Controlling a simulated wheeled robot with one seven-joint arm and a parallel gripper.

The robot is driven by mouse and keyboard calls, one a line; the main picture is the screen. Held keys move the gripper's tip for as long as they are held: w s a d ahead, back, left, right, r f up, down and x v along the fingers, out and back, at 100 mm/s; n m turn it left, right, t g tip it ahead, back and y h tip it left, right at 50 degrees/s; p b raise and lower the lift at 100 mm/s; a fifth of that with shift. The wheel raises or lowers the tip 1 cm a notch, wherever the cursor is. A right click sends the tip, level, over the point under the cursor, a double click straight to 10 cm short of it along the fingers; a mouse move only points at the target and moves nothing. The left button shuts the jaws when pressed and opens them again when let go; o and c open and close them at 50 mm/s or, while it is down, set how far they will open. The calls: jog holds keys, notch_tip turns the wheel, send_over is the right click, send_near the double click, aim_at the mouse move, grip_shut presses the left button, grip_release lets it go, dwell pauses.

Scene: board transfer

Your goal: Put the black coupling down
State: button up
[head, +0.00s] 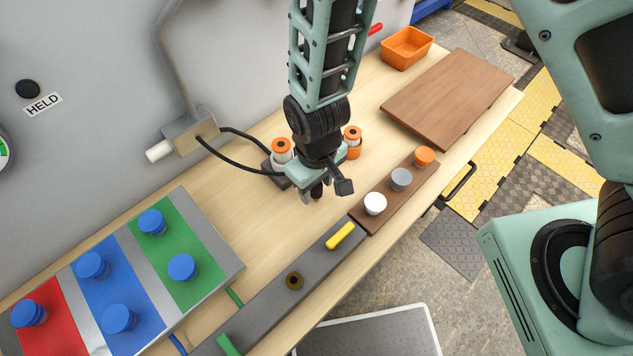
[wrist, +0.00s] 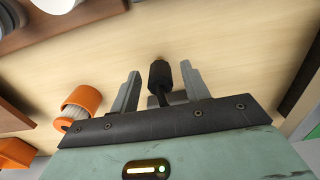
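The black coupling (wrist: 160,75) is between the two fingers of my gripper (head: 314,187). In the wrist view it is a short dark cylinder with a thinner stem toward the palm. A gap shows on each side of it, so the fingers look open around it and apart from it. In the head view the gripper points down over the wooden bench, and its body hides most of the coupling. I cannot tell whether the coupling touches the bench.
A brown rack (head: 366,217) with three round caps is to the right. A grey bar (head: 265,318) lies in front. A colored board (head: 214,230) with blue knobs is at left. Cables run from a wall box (head: 186,134).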

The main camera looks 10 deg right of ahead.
jog(key=shift+r, duration=0.1)
notch_tip(320, 180, up, 12)
jog(key=b, duration=0.2)
jog(key=s+d+r+n, duration=0.1)
jog(key=s+d+r, duration=0.7)
jog(key=s, duration=0.3)
jog(key=shift+s+r+y, duration=0.15)
jog(key=shift+r+y, duration=0.15)
jog(key=shift+r, duration=0.6)
jog(key=shift+f, duration=0.2)
jog(key=shift+d, duration=0.1)
